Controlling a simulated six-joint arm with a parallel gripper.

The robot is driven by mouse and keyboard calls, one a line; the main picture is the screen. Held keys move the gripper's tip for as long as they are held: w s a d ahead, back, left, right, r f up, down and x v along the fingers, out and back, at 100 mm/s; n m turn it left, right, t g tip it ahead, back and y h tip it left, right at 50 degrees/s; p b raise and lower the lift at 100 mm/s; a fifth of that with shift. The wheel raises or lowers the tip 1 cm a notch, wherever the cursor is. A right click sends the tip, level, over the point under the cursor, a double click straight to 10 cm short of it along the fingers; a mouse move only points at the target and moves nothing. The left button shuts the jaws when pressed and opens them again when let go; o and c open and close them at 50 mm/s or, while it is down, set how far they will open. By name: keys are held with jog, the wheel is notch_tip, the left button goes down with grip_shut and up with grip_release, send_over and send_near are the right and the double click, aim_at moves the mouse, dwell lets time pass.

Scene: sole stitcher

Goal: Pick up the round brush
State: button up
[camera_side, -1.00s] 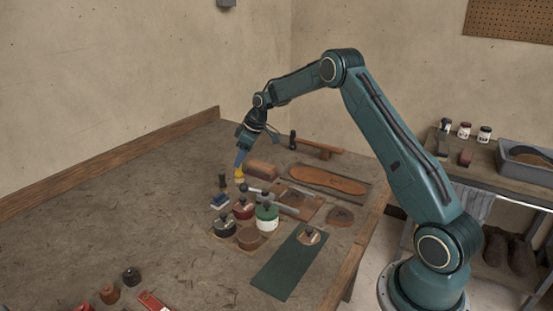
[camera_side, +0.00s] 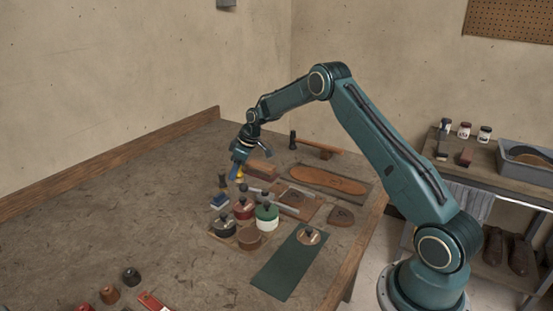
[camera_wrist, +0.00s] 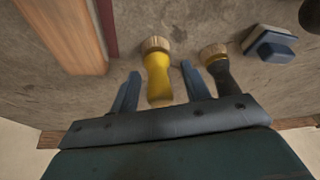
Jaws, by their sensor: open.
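A round brush with a yellow handle (camera_wrist: 159,80) and tan bristles shows in the wrist view between the two fingers of my gripper (camera_wrist: 160,90). The fingers are open, one on each side of the handle, with gaps visible. In the side view my gripper (camera_side: 236,170) is low over the far part of the bench, and the yellow brush (camera_side: 241,173) is partly hidden by it. A second brush with a black handle (camera_wrist: 220,72) stands just right of the right finger in the wrist view; it also shows in the side view (camera_side: 222,181).
A blue block-like item (camera_side: 219,201) is near the brushes. Dark, red and green-white jars (camera_side: 267,216) stand close in front. A brown block (camera_side: 262,171) lies to the right of my gripper.

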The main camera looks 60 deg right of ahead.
grip_shut()
jog(key=shift+r, duration=0.15)
dwell(0.4)
notch_tip(320, 180, up, 20)
dwell(0.6)
dwell(0.5)
